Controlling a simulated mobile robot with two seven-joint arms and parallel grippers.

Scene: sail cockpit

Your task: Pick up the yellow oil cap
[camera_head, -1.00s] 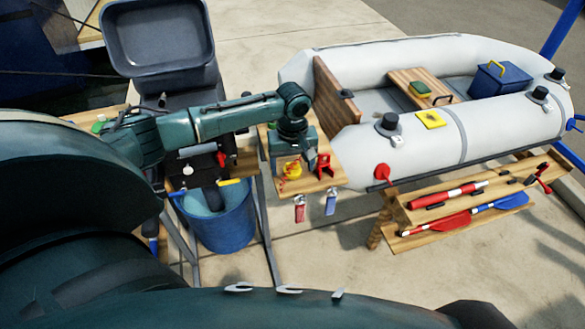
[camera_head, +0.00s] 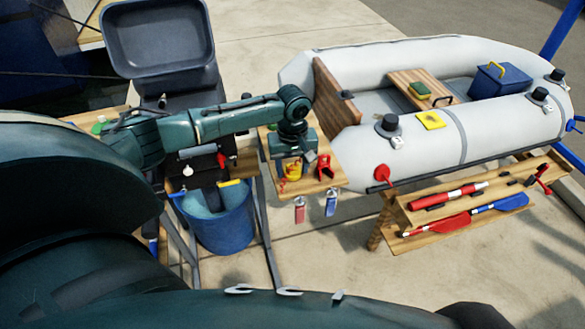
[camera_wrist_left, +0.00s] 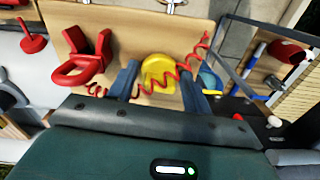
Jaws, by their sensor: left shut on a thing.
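The yellow oil cap (camera_head: 293,169) is at the small wooden shelf beside the boat, under my left gripper. In the left wrist view the yellow oil cap (camera_wrist_left: 158,72) sits between the two blue-grey fingers. My left gripper (camera_wrist_left: 160,88) is shut on it. A red coiled cord (camera_wrist_left: 170,77) runs across the cap's near side. In the head view my left gripper (camera_head: 292,165) partly hides the cap. I cannot tell whether the cap is clear of the shelf. My right gripper is not in view.
A red bracket-like part (camera_head: 325,167) stands on the shelf (camera_head: 328,183) just right of the cap. Red and blue tags (camera_head: 331,203) hang from the shelf's front edge. A blue bucket (camera_head: 222,222) is at lower left, and the grey inflatable boat (camera_head: 355,150) is at right.

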